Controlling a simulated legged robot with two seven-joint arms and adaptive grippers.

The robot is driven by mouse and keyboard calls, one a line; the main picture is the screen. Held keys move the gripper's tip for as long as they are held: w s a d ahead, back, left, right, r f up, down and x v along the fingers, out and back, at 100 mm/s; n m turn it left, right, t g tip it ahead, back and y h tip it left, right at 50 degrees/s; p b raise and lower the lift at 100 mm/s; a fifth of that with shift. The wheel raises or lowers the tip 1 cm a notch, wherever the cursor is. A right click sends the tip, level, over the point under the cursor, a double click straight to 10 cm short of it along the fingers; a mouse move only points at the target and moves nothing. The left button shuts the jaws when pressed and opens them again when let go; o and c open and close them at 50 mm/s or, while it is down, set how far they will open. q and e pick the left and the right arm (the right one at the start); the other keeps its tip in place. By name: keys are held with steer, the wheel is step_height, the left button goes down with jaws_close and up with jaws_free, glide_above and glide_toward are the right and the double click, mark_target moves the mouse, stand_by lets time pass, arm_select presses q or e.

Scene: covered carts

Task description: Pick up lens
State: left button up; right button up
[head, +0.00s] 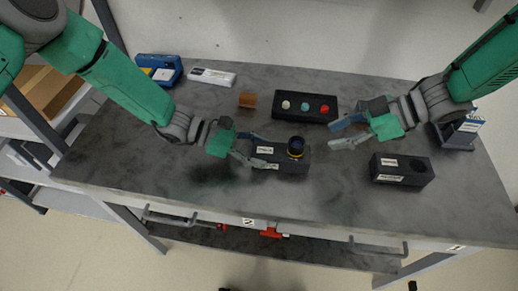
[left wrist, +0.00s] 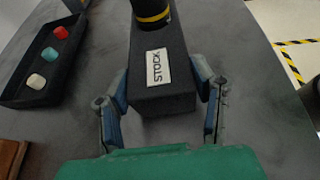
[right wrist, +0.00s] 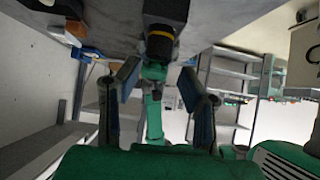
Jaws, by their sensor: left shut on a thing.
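The lens (head: 296,147) is a dark cylinder with a yellow ring, standing upright in the right end of a black block labelled STOCK (head: 268,151). In the left wrist view the lens (left wrist: 153,14) is cut off by the top edge. My left gripper (head: 254,150) is shut on the other end of the STOCK block (left wrist: 165,102), one finger on each side. My right gripper (head: 337,134) is open and empty, to the right of the lens and apart from it. The right wrist view shows the lens (right wrist: 160,42) beyond the open fingers.
A black block with a round empty hole (head: 402,170) stands to the right. A black tray with white, teal and red pieces (head: 318,118) lies behind the lens. A brown block (head: 247,100) and a blue case (head: 158,70) are further left. The front of the grey tabletop is clear.

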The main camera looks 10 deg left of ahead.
steer(key=o, duration=0.6)
steer(key=shift+w, duration=0.1)
steer(key=shift+c, duration=0.2)
steer(key=w+a+m+t+h, duration=0.3)
steer(key=w+m+t, duration=0.1)
steer(key=w, duration=0.4)
step_height(320, 180, up, 6)
steer(key=m+g+h, duration=0.5)
steer(key=m+h, duration=0.2)
steer(key=m, duration=0.4)
glide_above(297, 141)
steer(key=f, duration=0.6)
steer(key=shift+w+d, duration=0.15)
steer(key=shift+w, duration=0.05)
steer(key=shift+s+f, duration=0.15)
steer(key=shift+f, duration=1.2)
steer(key=shift+s+f, duration=0.1)
steer(key=shift+f, duration=1.25)
